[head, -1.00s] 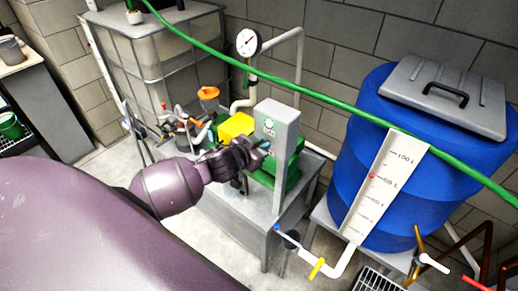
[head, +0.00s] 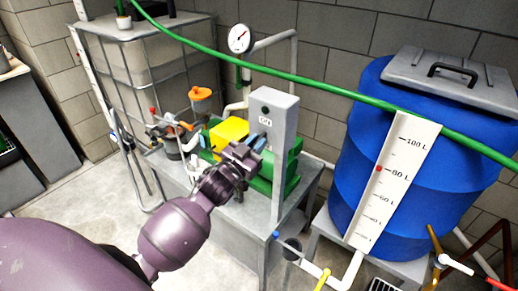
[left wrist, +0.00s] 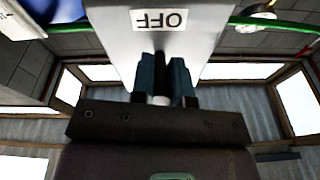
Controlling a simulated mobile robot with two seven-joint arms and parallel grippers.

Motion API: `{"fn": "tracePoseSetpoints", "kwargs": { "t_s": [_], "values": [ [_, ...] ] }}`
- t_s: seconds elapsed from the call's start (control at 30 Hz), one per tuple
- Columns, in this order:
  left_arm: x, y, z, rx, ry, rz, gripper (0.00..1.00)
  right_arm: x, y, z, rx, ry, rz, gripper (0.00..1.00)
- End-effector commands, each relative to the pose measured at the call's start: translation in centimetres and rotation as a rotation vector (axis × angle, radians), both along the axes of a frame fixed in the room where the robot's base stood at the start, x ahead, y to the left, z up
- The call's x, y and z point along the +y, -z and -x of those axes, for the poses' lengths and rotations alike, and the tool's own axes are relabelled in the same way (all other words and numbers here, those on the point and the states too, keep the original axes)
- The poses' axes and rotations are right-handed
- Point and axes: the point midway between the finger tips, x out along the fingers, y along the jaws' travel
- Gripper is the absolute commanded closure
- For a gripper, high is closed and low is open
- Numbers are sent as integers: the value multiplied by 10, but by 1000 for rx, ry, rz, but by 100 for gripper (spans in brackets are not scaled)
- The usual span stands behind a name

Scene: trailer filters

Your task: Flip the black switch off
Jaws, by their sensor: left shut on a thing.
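The grey control post (head: 284,150) stands at the front of the pump bench. A small label (head: 265,121) is on its face, and in the left wrist view this label reads OFF (left wrist: 160,20), upside down. A round lamp (head: 265,110) above the label is dark. My left gripper (head: 258,143) is at the post's face, just below the label. In the left wrist view its two fingers (left wrist: 166,78) are close together around a narrow dark piece, the black switch (left wrist: 160,62). The fingers hide most of the switch. My right gripper is in no view.
A green and yellow pump (head: 230,131) sits on the grey bench (head: 245,208) behind my gripper. A blue tank (head: 400,200) with a level scale (head: 397,180) stands at right. A green hose (head: 305,80) crosses above. A pressure gauge (head: 240,39) is behind.

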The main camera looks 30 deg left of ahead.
Motion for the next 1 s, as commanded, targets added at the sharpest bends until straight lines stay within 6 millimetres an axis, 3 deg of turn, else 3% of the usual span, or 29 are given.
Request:
{"fn": "tracePoseSetpoints", "kwargs": {
  "t_s": [0.03, 0.4, 0.87, 0.9, 1.0],
  "values": [
    [0, 10, 0, -13, -2, 4, 100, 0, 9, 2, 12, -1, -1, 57],
    [0, 8, -2, -119, -1, 10, 100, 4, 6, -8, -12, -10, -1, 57],
    [0, 6, -2, -131, 1, 11, 100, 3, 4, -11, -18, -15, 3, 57],
    [0, 6, -2, -131, 1, 11, 80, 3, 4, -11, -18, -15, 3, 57],
    [0, 6, -2, -131, 1, 11, 64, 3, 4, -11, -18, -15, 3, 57]
  ]
}}
